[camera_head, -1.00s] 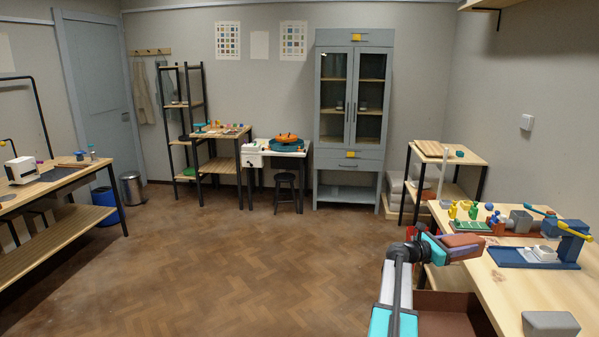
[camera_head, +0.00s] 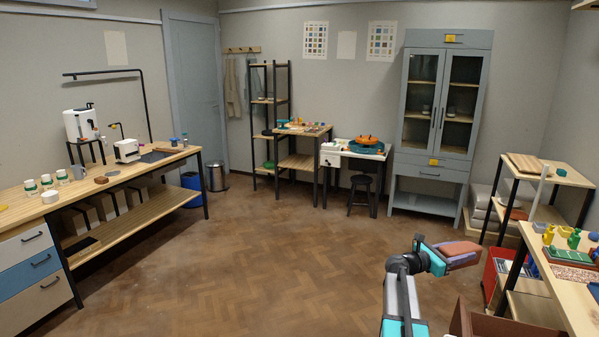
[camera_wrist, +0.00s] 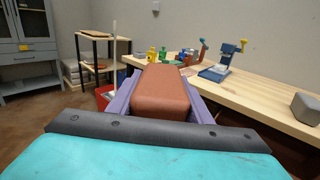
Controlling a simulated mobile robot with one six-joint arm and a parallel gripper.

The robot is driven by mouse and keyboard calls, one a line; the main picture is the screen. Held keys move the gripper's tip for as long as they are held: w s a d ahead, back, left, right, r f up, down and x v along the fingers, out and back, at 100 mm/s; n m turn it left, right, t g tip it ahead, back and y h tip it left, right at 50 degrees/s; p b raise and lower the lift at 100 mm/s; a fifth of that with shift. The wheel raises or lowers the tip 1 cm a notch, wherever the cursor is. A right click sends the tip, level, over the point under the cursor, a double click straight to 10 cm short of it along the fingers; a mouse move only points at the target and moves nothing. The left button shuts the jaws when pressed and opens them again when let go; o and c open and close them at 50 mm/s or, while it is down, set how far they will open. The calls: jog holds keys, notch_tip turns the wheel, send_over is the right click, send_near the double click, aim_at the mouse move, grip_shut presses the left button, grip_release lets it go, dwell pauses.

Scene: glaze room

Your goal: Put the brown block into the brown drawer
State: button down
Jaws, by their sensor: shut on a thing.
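The brown block (camera_wrist: 160,92), reddish brown with rounded edges, is held between the purple fingers of my gripper (camera_wrist: 158,104). In the head view the block (camera_head: 464,250) is in the gripper at lower right, in the air beyond the brown drawer. The brown drawer (camera_head: 486,324) shows only in part at the bottom edge of the head view, open at the top, beside the right-hand workbench. Its inside is mostly cut off. I cannot see the drawer in the wrist view.
The right-hand workbench (camera_head: 563,291) carries coloured tools. A red bin (camera_head: 491,272) stands near its far end. A left bench (camera_head: 128,173) has white and blue drawers, cups and a small brown item on top. The wooden floor (camera_head: 270,255) between is clear.

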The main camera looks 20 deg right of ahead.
jog(key=w+a+f+n+t, duration=0.1)
jog(key=w+a+n+t, duration=0.15)
jog(key=w+a, duration=0.75)
jog(key=w+a+f+n+t+y, duration=0.15)
jog(key=w+a+t, duration=0.25)
jog(key=a, duration=1.1)
jog(key=w+a+f+n+t, duration=0.1)
jog(key=w+a+n+t, duration=0.15)
jog(key=w+a, duration=0.8)
jog(key=s+a+f+n+t+y, duration=0.1)
jog(key=s+a+n+t, duration=0.15)
jog(key=a, duration=1.35)
jog(key=s+a+f+n+t+y, duration=0.1)
jog(key=s+a+t+y, duration=0.2)
jog(key=a, duration=1.4)
jog(key=shift+m+g+h, duration=0.4)
jog(key=shift+g+h, duration=0.05)
jog(key=shift+h, duration=0.5)
jog(key=s, duration=0.2)
jog(key=s+r, duration=0.1)
jog(key=s+d, duration=0.1)
jog(key=s, duration=0.1)
jog(key=shift+s+d+r, duration=0.1)
jog(key=shift+s+r, duration=0.1)
jog(key=shift+s, duration=0.1)
jog(key=shift+d, duration=0.1)
